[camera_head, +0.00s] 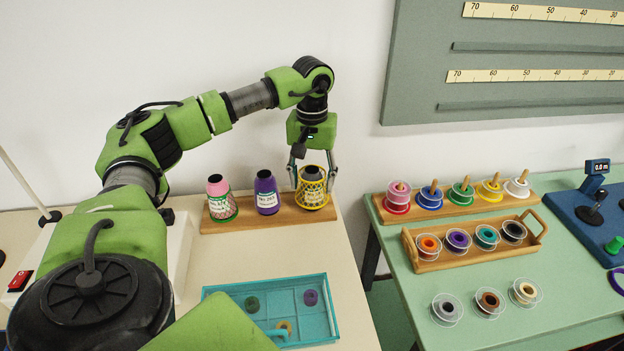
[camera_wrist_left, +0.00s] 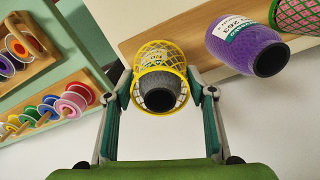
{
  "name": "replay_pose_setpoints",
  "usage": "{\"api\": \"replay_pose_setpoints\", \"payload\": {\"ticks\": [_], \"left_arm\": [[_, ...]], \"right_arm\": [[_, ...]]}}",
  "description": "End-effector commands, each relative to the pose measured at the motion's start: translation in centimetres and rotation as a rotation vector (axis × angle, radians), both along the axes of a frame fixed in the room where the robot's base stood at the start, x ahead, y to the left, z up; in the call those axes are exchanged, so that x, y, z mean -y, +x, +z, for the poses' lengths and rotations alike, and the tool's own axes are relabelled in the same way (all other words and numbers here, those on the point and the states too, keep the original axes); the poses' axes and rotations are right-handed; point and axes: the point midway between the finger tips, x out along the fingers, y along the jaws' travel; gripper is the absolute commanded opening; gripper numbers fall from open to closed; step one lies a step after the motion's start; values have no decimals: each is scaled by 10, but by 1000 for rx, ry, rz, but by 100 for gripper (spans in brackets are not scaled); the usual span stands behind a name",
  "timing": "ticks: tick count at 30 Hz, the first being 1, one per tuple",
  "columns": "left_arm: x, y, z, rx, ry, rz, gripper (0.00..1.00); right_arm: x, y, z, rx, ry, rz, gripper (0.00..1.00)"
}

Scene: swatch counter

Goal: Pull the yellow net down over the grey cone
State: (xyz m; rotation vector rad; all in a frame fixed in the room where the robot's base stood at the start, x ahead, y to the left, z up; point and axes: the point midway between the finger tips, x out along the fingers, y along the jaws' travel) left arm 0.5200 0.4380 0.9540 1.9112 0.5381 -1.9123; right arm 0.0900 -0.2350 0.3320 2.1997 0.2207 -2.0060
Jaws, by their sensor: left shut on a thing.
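The grey cone (camera_head: 312,173) stands at the right end of a wooden board, its dark top showing. The yellow net (camera_head: 315,199) is around the cone's body, with a white label visible through the mesh. In the left wrist view the net (camera_wrist_left: 150,53) has a thick yellow rim around the cone, and the cone's dark grey end (camera_wrist_left: 160,100) sticks out through it. My left gripper (camera_head: 312,178) points down over the cone, one finger on each side, shut on the net at its rim. My right gripper is not in view.
A purple cone (camera_head: 266,193) and a pink cone (camera_head: 217,189) in a green net stand on the same wooden board (camera_head: 290,216), left of the grey cone. A teal tray (camera_head: 326,308) lies in front. A green table with spools (camera_head: 447,309) is across a gap at right.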

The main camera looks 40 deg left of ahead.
Motion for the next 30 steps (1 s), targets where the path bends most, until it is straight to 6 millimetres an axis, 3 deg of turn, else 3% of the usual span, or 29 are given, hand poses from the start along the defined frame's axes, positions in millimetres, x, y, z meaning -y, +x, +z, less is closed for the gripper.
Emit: {"api": "replay_pose_setpoints", "payload": {"ticks": [1, 3, 16, 20, 30], "left_arm": [[0, 0, 0, 0, 0, 0, 53], [0, 0, 0, 0, 0, 0, 70], [0, 1, 7, 2, 0, 0, 70], [0, 1, 26, 4, 0, 0, 70], [1, 1, 96, 3, -1, -1, 70]], "right_arm": [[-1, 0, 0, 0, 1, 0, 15], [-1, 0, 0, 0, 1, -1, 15], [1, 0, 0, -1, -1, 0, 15], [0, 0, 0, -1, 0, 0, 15], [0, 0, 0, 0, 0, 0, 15]]}}
